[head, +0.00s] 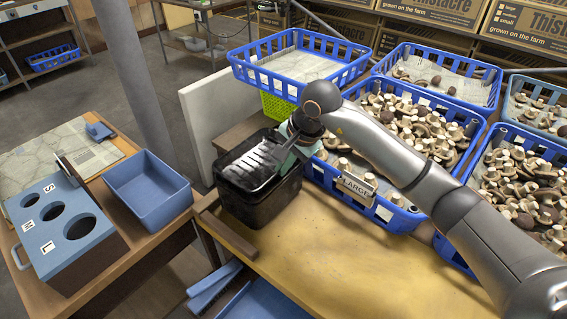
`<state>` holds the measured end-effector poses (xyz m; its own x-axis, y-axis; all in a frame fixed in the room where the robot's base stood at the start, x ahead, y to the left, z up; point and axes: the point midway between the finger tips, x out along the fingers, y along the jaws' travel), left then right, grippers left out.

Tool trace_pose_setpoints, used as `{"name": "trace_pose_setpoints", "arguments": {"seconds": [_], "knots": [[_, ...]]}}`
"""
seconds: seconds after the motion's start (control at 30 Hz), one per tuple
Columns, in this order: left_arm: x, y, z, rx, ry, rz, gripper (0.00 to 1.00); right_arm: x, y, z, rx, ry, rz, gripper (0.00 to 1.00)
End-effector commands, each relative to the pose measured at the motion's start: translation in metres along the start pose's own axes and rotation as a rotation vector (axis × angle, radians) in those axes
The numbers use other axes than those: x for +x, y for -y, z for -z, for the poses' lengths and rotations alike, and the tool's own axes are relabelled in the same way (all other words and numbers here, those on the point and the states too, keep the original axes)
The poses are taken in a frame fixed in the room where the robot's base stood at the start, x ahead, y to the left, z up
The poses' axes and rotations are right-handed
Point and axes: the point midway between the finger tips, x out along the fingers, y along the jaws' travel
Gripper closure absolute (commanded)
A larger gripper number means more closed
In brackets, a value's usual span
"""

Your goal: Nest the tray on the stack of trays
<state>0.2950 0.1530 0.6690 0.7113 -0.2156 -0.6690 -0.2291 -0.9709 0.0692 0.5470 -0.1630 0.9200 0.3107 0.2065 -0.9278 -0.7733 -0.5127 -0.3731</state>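A stack of black trays (258,204) stands at the left end of the wooden table, upright, with shiny dark walls. The topmost black tray (252,162) shows its ribbed inside. I cannot tell whether this tray is fully seated or slightly above the stack. My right gripper (287,152) is at the tray's right rear edge, reaching in from the right and pointing down. Its fingers are small and partly hidden by the wrist, so I cannot tell whether they grip the rim. My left gripper is out of view.
Blue crates of mushrooms (401,103) stand close to the right of the stack, one labelled LARGE. An emptier blue crate (266,73) is behind. A blue bin (172,205) and a sizing box (82,263) are on the left table. The wooden table's front (325,265) is clear.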

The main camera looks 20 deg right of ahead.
Motion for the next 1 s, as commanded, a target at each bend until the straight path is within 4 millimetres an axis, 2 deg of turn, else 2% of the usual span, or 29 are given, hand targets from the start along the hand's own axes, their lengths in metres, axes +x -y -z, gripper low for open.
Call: {"name": "trace_pose_setpoints", "arguments": {"seconds": [0.2,0.53,0.83,1.0], "knots": [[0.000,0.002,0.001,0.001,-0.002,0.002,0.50,0.000,0.000,0.000,0.000,0.000,0.000,1.00],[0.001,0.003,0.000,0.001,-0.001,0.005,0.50,0.000,0.000,0.000,0.000,0.000,0.000,0.64],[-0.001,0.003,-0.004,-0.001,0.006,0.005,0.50,-0.004,0.001,0.001,0.000,-0.002,0.001,0.64],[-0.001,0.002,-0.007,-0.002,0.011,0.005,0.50,-0.026,0.001,0.001,-0.001,-0.005,0.003,0.64]]}}
